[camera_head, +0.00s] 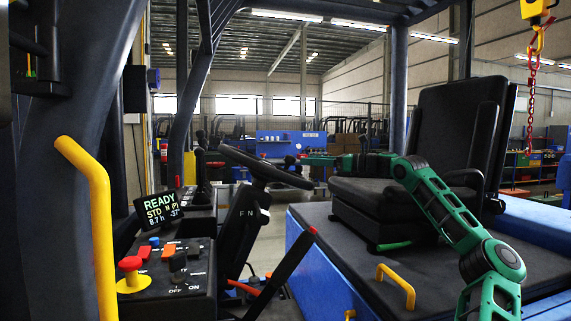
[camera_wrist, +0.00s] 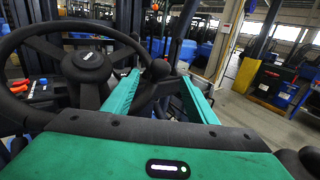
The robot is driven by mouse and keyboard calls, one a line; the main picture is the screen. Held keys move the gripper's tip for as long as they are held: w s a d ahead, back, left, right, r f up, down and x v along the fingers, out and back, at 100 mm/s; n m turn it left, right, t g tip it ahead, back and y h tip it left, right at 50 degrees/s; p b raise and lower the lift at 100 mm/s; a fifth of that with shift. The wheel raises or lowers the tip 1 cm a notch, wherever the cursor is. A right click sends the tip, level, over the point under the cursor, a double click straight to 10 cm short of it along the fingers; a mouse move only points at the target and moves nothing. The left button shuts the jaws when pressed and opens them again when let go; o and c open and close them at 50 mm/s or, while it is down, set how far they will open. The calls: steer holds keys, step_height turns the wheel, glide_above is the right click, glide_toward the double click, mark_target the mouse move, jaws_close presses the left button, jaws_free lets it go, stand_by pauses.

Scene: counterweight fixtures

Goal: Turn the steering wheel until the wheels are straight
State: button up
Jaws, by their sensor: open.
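The black steering wheel (camera_head: 285,177) is seen nearly edge-on in the head view, tilted on its column inside the vehicle cab. In the wrist view the steering wheel (camera_wrist: 88,58) fills the left side, with its hub, spokes and rim visible. A dark round knob (camera_wrist: 160,69) stands at the right of the rim. My gripper (camera_head: 302,160) reaches in from the right at the wheel's edge. In the wrist view my gripper (camera_wrist: 160,78) has its two green fingers spread, with the knob appearing between their tips. Contact cannot be told. The vehicle's road wheels are not in view.
A console (camera_head: 165,275) with a red button (camera_head: 130,264), switches and a display (camera_head: 160,209) reading "READY" stands left of the wheel. A yellow grab bar (camera_head: 97,220) is at the left. The black seat (camera_head: 365,205) is at the right, beside my arm. A hook and chain hang top right.

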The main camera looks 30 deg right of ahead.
mark_target(290, 159)
steer(key=x, duration=0.9)
